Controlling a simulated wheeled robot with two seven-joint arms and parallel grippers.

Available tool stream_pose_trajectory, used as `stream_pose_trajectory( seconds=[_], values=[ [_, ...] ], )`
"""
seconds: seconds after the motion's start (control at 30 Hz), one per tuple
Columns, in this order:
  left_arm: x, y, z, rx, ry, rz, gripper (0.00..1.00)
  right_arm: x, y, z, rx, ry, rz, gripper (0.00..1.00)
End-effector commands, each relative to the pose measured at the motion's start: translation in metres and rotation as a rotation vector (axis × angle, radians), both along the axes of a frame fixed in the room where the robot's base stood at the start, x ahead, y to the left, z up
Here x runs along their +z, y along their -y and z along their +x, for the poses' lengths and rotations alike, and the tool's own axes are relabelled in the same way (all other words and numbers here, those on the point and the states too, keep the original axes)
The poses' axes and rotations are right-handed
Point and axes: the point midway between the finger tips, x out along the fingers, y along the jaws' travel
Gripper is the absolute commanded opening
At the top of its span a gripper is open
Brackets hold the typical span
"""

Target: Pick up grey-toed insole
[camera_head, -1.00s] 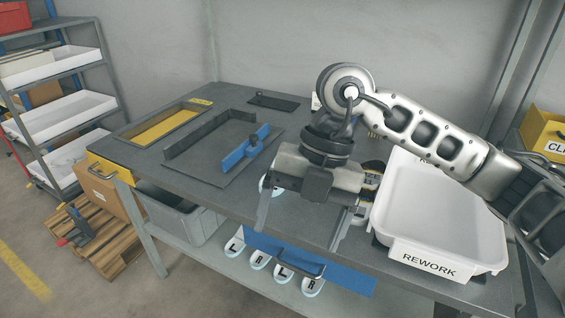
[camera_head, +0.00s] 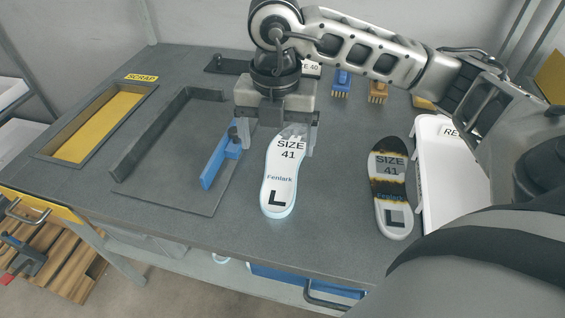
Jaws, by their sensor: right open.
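A white insole (camera_head: 279,180) printed SIZE 41, Fenlark and L lies on the grey tabletop, with a greyish, mottled toe at its far end. My right gripper (camera_head: 278,140) is over that toe end, its two fingers apart, one on each side of the toe. I cannot tell how high the fingertips are above the table. The gripper body hides the toe's tip. A second insole (camera_head: 391,217), also SIZE 41 and L, lies to the right with a dark toe and dark, brown-edged bands. My left gripper is not in view.
A blue fence piece (camera_head: 215,163) stands left of the insole, inside a black-edged corner frame (camera_head: 150,135). A yellow-floored SCRAP recess (camera_head: 97,128) is at the far left. A white REWORK tray (camera_head: 450,175) stands at the right. Blue (camera_head: 341,83) and orange (camera_head: 377,91) brushes are at the back.

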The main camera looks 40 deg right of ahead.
Motion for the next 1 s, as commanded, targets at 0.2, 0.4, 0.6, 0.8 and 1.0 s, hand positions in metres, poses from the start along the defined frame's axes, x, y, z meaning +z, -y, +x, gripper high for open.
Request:
stream_pose_trajectory(
  seconds=[0.2, 0.4, 0.6, 0.8, 1.0],
  values=[
    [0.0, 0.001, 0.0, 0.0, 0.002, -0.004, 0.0, -0.034, 0.0, 0.0, -0.001, -0.001, 0.001, 0.88],
    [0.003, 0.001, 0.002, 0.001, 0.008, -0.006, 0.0, -0.047, 0.002, 0.0, -0.001, -0.002, 0.001, 0.88],
    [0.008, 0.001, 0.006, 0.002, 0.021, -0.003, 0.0, -0.077, 0.006, -0.001, 0.0, -0.004, 0.001, 0.88],
    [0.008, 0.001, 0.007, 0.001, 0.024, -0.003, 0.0, -0.092, 0.005, -0.001, -0.001, -0.001, 0.002, 0.88],
    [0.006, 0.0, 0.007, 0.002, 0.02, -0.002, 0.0, -0.092, 0.005, 0.0, 0.0, 0.001, 0.002, 0.88]
  ],
)
